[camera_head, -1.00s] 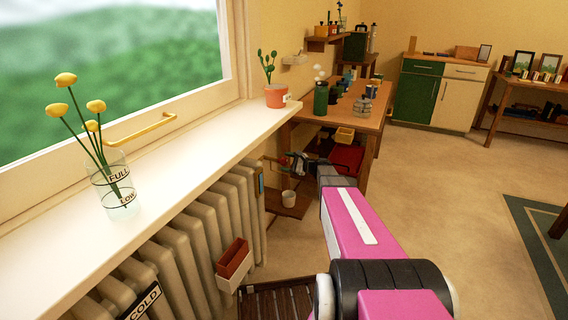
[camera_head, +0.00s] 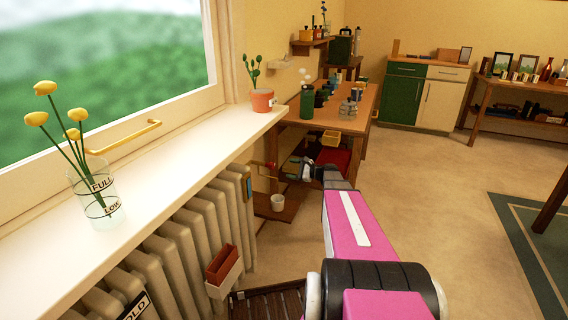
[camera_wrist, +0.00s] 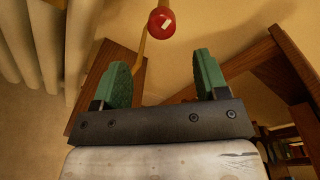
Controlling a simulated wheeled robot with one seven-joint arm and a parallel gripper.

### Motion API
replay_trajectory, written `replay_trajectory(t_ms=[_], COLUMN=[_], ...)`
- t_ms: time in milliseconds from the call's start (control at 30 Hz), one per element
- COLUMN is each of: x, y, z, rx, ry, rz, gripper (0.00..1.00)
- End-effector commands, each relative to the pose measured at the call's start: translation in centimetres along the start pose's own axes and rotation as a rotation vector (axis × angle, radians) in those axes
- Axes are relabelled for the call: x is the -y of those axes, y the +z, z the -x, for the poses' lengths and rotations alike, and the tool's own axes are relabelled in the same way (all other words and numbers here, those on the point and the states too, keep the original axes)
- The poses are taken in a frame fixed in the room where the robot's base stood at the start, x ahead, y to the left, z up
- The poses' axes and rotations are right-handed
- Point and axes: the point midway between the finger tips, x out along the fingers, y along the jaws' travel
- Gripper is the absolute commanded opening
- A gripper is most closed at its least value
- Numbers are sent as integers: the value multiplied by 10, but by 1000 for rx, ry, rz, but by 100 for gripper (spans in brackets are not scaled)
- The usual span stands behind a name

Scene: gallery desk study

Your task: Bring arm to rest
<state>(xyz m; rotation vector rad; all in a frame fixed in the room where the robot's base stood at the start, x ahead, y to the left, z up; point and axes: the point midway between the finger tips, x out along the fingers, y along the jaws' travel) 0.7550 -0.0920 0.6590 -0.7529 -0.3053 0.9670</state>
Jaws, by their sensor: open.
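My pink arm (camera_head: 350,222) reaches forward from the bottom of the head view, beside the radiator and below the sill. My gripper (camera_wrist: 157,75) shows in the wrist view with its two green fingers apart and nothing between them. In the head view the gripper (camera_head: 296,168) is small and far off, in front of the desk's lower part. A red knob (camera_wrist: 162,23) on a yellowish rod lies beyond the fingertips in the wrist view, apart from them.
A white sill (camera_head: 160,160) holds a glass vase with yellow flowers (camera_head: 100,203) and a potted plant (camera_head: 262,100). A radiator (camera_head: 190,235) stands below it at left. A desk (camera_head: 345,118) with jars stands ahead.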

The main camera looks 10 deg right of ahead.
Motion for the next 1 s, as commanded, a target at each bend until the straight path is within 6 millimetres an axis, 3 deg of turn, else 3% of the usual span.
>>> replay_trajectory(t_ms=[167, 467, 700, 833, 1000], x=[-32, -144, -223, -250, -264], y=[17, 64, 99, 115, 129], z=[-11, -21, 8, 33, 58], rx=[-34, -137, -177, -181, -174], ry=[112, 575, 1018, 1248, 1470], rz=[70, 385, 707, 876, 1037], gripper=[67, 67, 67, 67, 67])
